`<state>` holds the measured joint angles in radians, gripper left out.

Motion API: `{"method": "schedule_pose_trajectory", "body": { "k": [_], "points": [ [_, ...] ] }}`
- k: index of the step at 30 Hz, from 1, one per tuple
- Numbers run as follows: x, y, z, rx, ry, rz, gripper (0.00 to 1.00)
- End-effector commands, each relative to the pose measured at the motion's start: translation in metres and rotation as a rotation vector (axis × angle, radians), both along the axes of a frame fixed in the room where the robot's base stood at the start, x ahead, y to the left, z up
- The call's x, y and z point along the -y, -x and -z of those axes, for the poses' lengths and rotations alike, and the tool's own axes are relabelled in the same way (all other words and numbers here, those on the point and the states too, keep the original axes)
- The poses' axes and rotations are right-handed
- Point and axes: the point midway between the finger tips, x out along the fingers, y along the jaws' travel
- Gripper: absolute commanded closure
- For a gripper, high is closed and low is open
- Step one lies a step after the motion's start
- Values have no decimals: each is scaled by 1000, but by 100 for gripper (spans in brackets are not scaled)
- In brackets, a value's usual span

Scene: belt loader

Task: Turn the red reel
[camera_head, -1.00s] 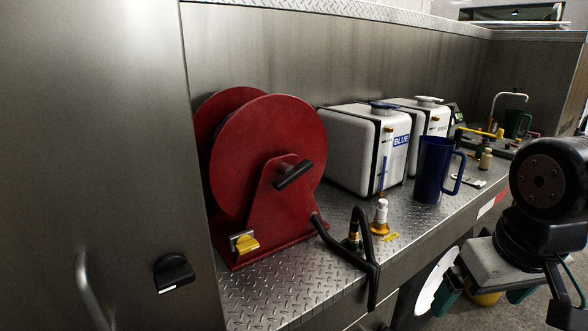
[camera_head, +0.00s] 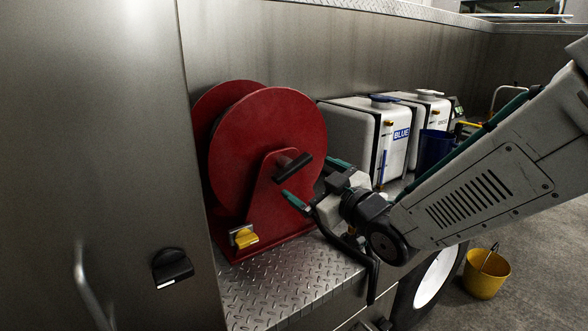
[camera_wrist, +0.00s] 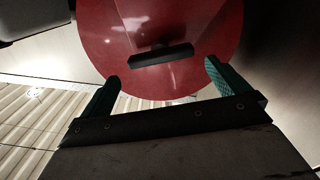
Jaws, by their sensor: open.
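The red reel (camera_head: 262,140) stands on the metal deck in its red stand, with a black crank handle (camera_head: 293,170) sticking out from its front face. A small yellow knob (camera_head: 244,237) sits low on the stand. My gripper (camera_head: 312,182) is open and close to the reel's handle, its green fingers above right and below left of it. In the wrist view the red disc (camera_wrist: 160,80) fills the middle, and the black handle (camera_wrist: 161,55) lies crosswise beyond the fingertips (camera_wrist: 162,74). The fingers look apart from the handle, with nothing held between them.
A black bent hose or handle (camera_head: 373,283) is at the deck's front edge. A yellow bucket (camera_head: 487,273) stands on the floor. Free deck lies before the reel.

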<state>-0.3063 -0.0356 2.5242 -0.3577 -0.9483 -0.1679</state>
Motion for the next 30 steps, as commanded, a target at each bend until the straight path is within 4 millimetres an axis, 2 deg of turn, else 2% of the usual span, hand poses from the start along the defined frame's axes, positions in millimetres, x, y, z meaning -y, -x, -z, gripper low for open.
{"method": "schedule_pose_trajectory", "body": {
  "k": [12,17,25,30],
  "points": [
    [-35,-51,0,1,-1,-2,0],
    [-40,-60,0,1,-1,0,0],
    [-41,-61,0,1,-2,1,0],
    [-41,-61,0,0,-1,1,46]
  ]
}}
